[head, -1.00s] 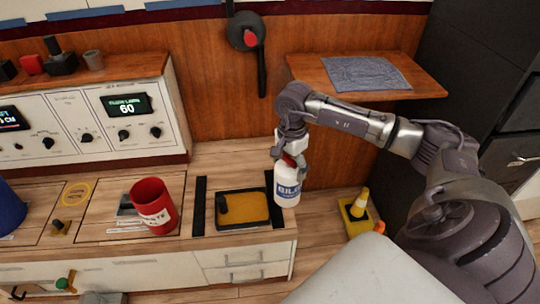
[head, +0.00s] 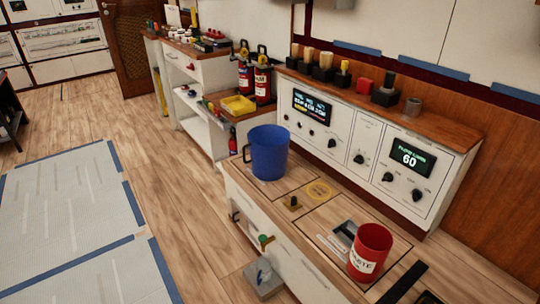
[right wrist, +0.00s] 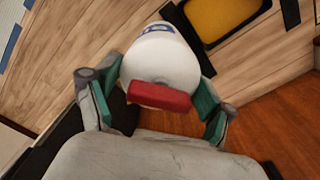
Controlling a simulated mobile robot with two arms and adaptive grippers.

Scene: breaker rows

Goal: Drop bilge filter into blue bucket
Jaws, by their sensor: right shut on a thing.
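The bilge filter (right wrist: 165,55), a white cylinder with blue lettering and a red top bar, is held in my right gripper (right wrist: 158,112) in the right wrist view. The fingers close around its two sides. The blue bucket (head: 268,154) stands upright on the white counter in the head view, left of the red bucket, with its handle on the left. Its inside floor is hidden. Neither gripper shows in the head view now, and my left gripper is in no frame.
A red bucket (head: 370,250) labelled as waste stands on the near part of the counter. A control panel (head: 372,150) rises behind both buckets. A yellow tray (head: 238,106) and fire extinguishers (head: 262,80) are farther back. Open floor (head: 190,190) lies left of the counter.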

